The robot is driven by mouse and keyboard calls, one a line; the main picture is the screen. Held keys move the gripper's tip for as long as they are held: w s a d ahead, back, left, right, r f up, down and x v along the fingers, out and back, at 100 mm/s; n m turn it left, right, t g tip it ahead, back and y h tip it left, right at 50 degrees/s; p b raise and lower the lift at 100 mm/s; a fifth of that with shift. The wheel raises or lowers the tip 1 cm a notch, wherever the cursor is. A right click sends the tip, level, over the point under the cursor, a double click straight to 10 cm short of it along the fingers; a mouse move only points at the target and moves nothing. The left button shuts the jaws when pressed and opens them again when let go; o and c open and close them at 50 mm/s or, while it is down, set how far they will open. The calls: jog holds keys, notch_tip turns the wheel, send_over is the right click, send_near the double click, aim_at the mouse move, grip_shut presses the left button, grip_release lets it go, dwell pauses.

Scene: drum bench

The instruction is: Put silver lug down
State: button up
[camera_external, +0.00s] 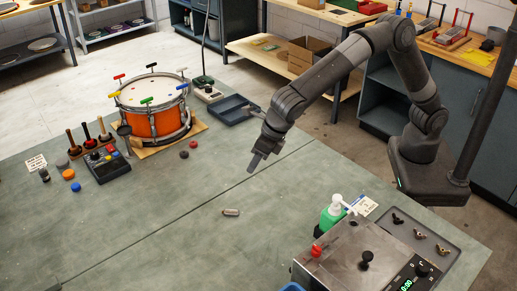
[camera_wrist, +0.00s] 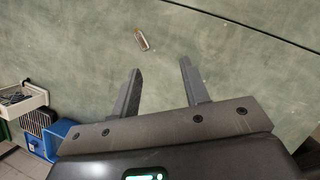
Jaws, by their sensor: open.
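The silver lug (camera_external: 231,212) lies on its side on the green bench top (camera_external: 165,235), alone, in front of the seam across the bench. It also shows in the wrist view (camera_wrist: 141,39), beyond my fingertips and apart from them. My gripper (camera_external: 251,168) is above the bench, behind and to the right of the lug in the external view. In the wrist view my gripper (camera_wrist: 160,64) has its two fingers spread with nothing between them.
An orange drum (camera_external: 154,122) with coloured keys stands on a wooden board at the back left. A dark tray (camera_external: 235,109) is behind my gripper. A steel machine (camera_external: 352,255) and a green bottle (camera_external: 332,213) stand at the front right. The bench around the lug is clear.

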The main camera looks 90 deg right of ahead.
jog(key=s+d+r+m, duration=0.6)
jog(key=s+d+m, duration=0.2)
jog(key=d, duration=0.3)
jog(key=s+d+r+m, duration=0.7)
jog(key=d, duration=0.3)
jog(key=s+d+f+m, duration=0.1)
jog(key=s+d+m, duration=0.3)
jog(key=s+m, duration=0.2)
jog(key=s+d+f+m, duration=0.1)
jog(key=s+d+m, duration=0.3)
jog(key=s, duration=0.5)
jog(key=s+d+f+m+t, duration=0.1)
jog(key=s+d+f+m, duration=0.1)
jog(key=s+d+m, duration=0.2)
jog(key=s+m, duration=0.3)
jog(key=shift+s+d+m, duration=0.15)
jog(key=shift+s+m, duration=0.15)
jog(key=shift+m, duration=0.1)
